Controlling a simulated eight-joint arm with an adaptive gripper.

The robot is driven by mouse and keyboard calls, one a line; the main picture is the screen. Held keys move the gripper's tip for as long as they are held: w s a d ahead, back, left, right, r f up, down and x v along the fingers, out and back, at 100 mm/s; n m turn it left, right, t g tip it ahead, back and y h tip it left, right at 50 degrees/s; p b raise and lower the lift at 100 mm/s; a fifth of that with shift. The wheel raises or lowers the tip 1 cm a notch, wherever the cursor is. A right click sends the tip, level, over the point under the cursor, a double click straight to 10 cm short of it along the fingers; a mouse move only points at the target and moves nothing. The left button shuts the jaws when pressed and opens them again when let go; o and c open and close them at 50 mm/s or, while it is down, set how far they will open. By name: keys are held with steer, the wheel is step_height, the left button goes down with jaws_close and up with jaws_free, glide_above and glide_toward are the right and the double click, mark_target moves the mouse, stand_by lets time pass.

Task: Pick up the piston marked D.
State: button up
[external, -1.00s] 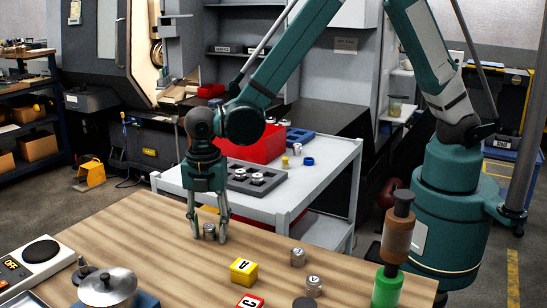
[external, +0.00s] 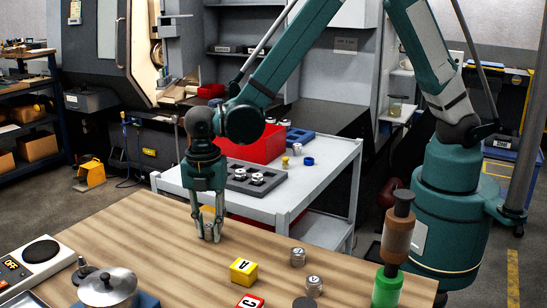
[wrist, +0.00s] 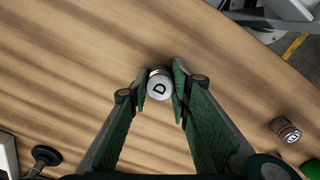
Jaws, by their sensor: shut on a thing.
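The piston marked D (wrist: 159,87) is a small silver cylinder with a black D on its top, standing upright on the wooden table in the wrist view. My gripper (external: 208,238) points straight down at the table's far side. In the wrist view its two green fingers (wrist: 160,90) are closed on either side of the piston. In the external view the fingers mostly hide the piston, which is still at table level.
Two other silver pistons stand to the right, a farther one (external: 298,257) and a nearer one (external: 314,286). A yellow block marked A (external: 244,270) and a red block marked C (external: 250,302) lie on the table (external: 150,235).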

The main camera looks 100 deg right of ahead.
mark_target(209, 225)
steer(key=shift+r, duration=4.95)
